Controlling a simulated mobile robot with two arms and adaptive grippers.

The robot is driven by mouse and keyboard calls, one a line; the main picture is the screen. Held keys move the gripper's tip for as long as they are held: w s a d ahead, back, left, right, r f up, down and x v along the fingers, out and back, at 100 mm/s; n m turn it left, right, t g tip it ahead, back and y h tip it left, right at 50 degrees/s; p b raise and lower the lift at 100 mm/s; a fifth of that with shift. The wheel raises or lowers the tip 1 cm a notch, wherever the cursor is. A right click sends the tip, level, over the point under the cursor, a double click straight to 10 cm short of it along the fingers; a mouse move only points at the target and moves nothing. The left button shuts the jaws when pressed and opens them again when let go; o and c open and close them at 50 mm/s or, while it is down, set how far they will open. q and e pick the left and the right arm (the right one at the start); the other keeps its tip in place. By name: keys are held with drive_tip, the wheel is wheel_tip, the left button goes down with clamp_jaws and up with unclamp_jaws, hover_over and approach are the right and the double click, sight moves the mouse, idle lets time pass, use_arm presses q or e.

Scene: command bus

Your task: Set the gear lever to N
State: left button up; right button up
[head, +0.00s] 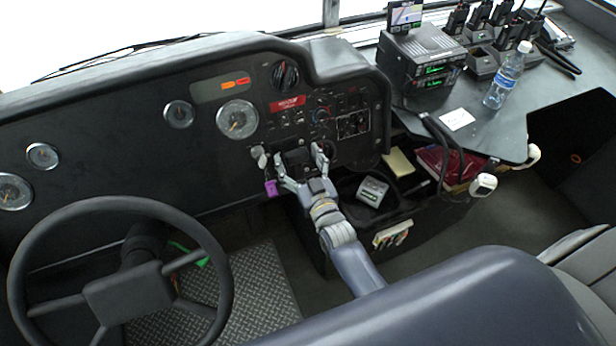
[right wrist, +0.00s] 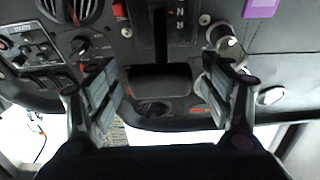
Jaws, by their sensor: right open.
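The gear selector is on the dash panel. In the right wrist view, its slot (right wrist: 160,32) runs up and down beside white letters (right wrist: 180,14), including N. A wide dark block (right wrist: 160,78) below the slot looks like the lever's handle. In the head view this dark block (head: 297,156) is partly hidden by my gripper. My right gripper (head: 300,168) reaches up to the panel, fingers spread on either side of the block. It is open and empty, and I cannot tell whether it touches the block. The letter at which the lever stands is unclear. My left gripper is out of view.
Silver knobs (right wrist: 228,45) sit close to one finger, and a purple tag (head: 271,187) hangs nearby. Switches (head: 352,124) crowd the panel to the right. The steering wheel (head: 223,262) is at left. A console bin (head: 400,218) lies right of my forearm.

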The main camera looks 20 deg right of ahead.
drive_tip(key=s, duration=1)
drive_tip(key=shift+s+d, duration=0.2)
drive_tip(key=shift+s, duration=0.15)
drive_tip(key=s+a+f+n+g+y, duration=0.1)
drive_tip(key=s+f+g, duration=0.4)
drive_tip(key=f, duration=0.9)
drive_tip(key=s+a+f+g, duration=0.1)
drive_tip(key=s+f+g, duration=0.35)
drive_tip(key=f, duration=0.95)
drive_tip(key=s+d+f+g, duration=0.2)
drive_tip(key=s+f, duration=0.3)
drive_tip(key=s, duration=0.4)
drive_tip(key=s+d+f+g+h, duration=0.1)
drive_tip(key=s+d+f+g, duration=0.2)
drive_tip(key=s, duration=0.7)
drive_tip(key=s+d+f+n+g, duration=0.1)
drive_tip(key=s+d+f+g, duration=0.1)
drive_tip(key=s+f, duration=0.6)
drive_tip(key=shift+s+d+h, duration=0.3)
drive_tip(key=shift+s+d, duration=0.2)
drive_tip(key=shift+s, duration=0.35)
drive_tip(key=shift+f+g, duration=0.1)
drive_tip(key=shift+g, duration=0.15)
